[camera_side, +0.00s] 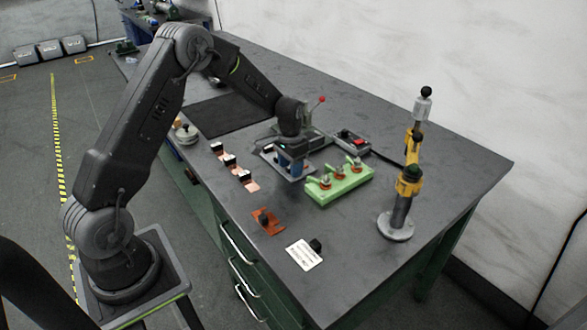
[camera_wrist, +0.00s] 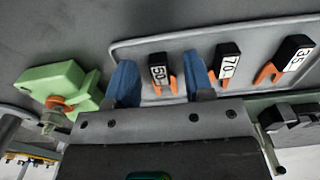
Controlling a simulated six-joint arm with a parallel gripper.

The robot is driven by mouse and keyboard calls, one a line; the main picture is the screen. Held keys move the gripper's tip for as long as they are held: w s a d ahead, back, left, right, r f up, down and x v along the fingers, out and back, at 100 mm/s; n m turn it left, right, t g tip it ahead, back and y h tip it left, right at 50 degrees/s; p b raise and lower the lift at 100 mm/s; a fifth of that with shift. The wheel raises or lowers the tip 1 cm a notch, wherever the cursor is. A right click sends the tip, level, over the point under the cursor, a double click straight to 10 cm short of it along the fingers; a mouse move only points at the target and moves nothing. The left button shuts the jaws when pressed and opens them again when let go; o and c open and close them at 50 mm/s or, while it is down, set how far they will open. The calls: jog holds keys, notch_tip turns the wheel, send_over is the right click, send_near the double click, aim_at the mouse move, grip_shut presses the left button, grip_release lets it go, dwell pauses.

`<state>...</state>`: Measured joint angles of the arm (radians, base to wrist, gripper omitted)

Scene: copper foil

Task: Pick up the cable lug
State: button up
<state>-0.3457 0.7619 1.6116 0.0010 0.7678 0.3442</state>
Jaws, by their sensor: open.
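In the wrist view, three orange two-pronged pieces with black blocks sit in a row on a grey tray (camera_wrist: 135,47). The blocks are marked 50 (camera_wrist: 157,72), 70 (camera_wrist: 228,62) and 35 (camera_wrist: 290,55); I cannot tell for certain which is the cable lug. My gripper (camera_wrist: 160,76) is open with blue fingertips. The piece marked 50 appears between the fingertips, with nothing gripped; the height gap is unclear. In the side view my gripper (camera_side: 292,169) points down over the tray (camera_side: 268,158) and hides much of it.
Several copper pieces (camera_side: 250,186) with black blocks lie at left. A yellow-and-grey post (camera_side: 397,215) stands at right. A label card (camera_side: 304,255) lies in front. A control box (camera_side: 350,142) is behind.

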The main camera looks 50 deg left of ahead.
jog(key=c, duration=0.8)
jog(key=shift+r, duration=0.15)
